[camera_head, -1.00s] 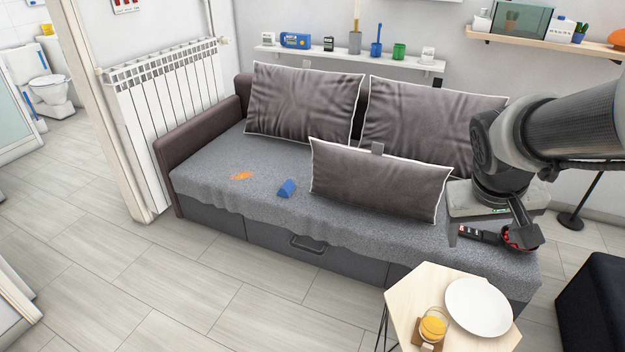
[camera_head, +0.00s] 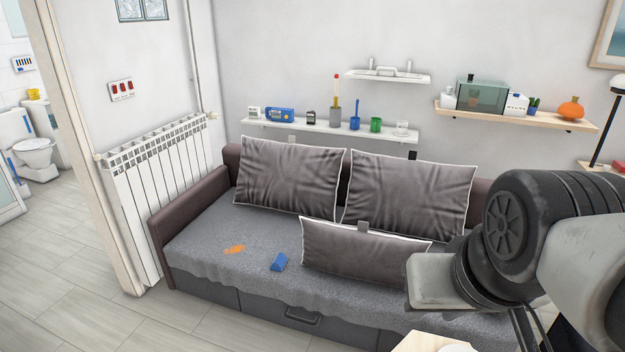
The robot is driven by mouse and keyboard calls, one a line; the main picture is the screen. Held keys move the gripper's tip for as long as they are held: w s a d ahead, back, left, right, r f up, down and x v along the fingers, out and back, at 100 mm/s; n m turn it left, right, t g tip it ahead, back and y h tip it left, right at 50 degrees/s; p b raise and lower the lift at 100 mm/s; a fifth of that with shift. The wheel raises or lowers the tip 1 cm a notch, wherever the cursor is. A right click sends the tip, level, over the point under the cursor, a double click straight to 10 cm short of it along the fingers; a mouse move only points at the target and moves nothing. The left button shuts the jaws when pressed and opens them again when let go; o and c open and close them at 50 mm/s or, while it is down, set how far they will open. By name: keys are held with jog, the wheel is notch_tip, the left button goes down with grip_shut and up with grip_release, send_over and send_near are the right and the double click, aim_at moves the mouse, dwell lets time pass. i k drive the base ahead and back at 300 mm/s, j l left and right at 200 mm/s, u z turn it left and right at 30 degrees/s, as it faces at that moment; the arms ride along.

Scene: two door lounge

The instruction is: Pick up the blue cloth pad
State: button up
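A small blue block-like piece (camera_head: 279,262), which may be the blue cloth pad, lies on the grey seat of the sofa (camera_head: 215,241), left of the small front cushion. An orange flat piece (camera_head: 234,249) lies to its left on the same seat. My arm comes in at the right side of the view, well to the right of the blue piece. The fingers of my gripper do not show in the view.
Grey cushions (camera_head: 290,177) lean along the sofa back, and a small cushion (camera_head: 362,255) stands in front. A table edge (camera_head: 425,343) shows at the bottom. A radiator (camera_head: 160,190) stands left of the sofa. Wall shelves (camera_head: 335,131) hold small items. Floor at lower left is clear.

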aim_at(279, 263)
jog(key=j, duration=0.55)
jog(key=k+j, duration=0.1)
jog(key=j, duration=0.45)
jog(key=i+j, duration=0.15)
jog(key=j, duration=0.2)
jog(key=i+j, duration=0.2)
jog(key=j, duration=0.15)
jog(key=i+j+z, duration=0.1)
jog(key=j, duration=0.25)
jog(key=i+j, duration=0.1)
jog(key=i, duration=0.8)
jog(key=i+j, duration=0.1)
jog(key=i, duration=0.8)
jog(key=l+z, duration=0.05)
